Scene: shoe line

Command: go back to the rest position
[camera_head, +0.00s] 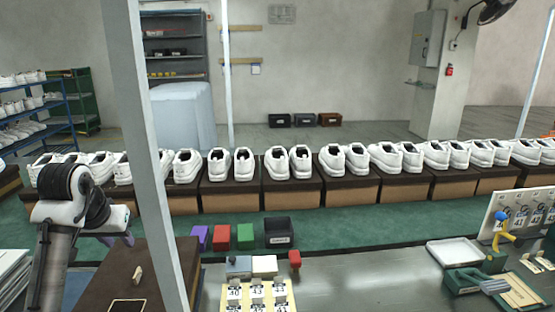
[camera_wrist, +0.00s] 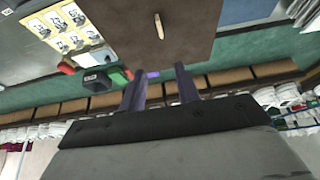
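My gripper (camera_wrist: 158,80) shows in the wrist view with its two dark fingers spread apart. No object is held between them. Beyond the fingers lie green surface and the edge of a brown board (camera_wrist: 120,35). In the head view my arm stands at the left, and the finger ends of my gripper (camera_head: 118,240) show low beside the grey post, above the green conveyor edge.
A grey post (camera_head: 150,150) rises close to my arm. White shoes on brown boxes (camera_head: 348,192) line the conveyor. Purple (camera_head: 199,238), red (camera_head: 222,238) and green (camera_head: 245,237) blocks and a black bin (camera_head: 279,232) stand ahead. A small wooden piece (camera_wrist: 160,29) lies on the board.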

